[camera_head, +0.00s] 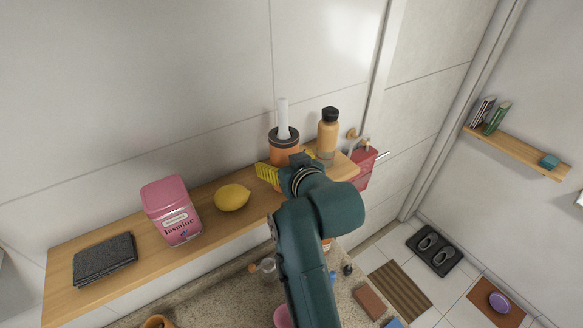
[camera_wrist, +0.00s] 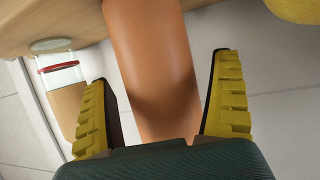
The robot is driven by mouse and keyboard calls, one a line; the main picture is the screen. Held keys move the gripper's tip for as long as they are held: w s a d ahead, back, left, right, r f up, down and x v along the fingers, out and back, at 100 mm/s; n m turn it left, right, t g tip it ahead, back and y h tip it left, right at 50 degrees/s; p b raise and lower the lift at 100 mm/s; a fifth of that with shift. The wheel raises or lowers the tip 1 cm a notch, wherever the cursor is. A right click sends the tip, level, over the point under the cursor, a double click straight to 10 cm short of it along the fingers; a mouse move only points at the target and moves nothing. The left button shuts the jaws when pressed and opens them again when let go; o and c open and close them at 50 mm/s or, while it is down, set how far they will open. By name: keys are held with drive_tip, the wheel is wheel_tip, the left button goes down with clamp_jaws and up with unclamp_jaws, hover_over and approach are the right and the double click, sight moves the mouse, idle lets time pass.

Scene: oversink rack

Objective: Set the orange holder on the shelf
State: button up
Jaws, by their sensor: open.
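The orange holder (camera_head: 285,152) has a dark rim and stands upright on the wooden shelf (camera_head: 124,278), toward its right end, with a white tube (camera_head: 283,117) rising out of it. My gripper (camera_head: 288,164) is in front of the holder and hides part of it. In the wrist view the orange holder (camera_wrist: 155,65) is between the yellow fingers of my gripper (camera_wrist: 162,72). The fingers are open, with a narrow gap on each side. In that view the shelf (camera_wrist: 60,15) runs along the top, at the holder's base.
A lemon (camera_head: 232,197), a pink tin (camera_head: 171,211) and a dark folded cloth (camera_head: 104,260) sit to the left. A cluttered counter (camera_head: 225,295) lies below.

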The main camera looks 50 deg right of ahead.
drive_tip(key=b+v, duration=0.2)
drive_tip(key=v, duration=0.9)
drive_tip(key=a+r+n+t+y, duration=0.1)
drive_tip(key=a+r+t, duration=0.2)
drive_tip(key=a, duration=0.4)
drive_tip(key=s+a+r+n+t+y, duration=0.1)
drive_tip(key=a+r+n+t+y, duration=0.1)
drive_tip(key=a+r, duration=0.4)
drive_tip(key=a+r+n+t+y, duration=0.1)
drive_tip(key=a+r+t, duration=0.3)
drive_tip(key=a, duration=0.6)
drive_tip(key=shift+s+r+n+t+y, duration=0.2)
drive_tip(key=shift+s+n+t+y, duration=0.2)
drive_tip(key=shift+y, duration=0.3)
drive_tip(key=shift+w, duration=0.1)
wheel_tip(320, 180, up, 7)
drive_tip(key=p, duration=0.6)
drive_tip(key=shift+d+f, duration=0.1)
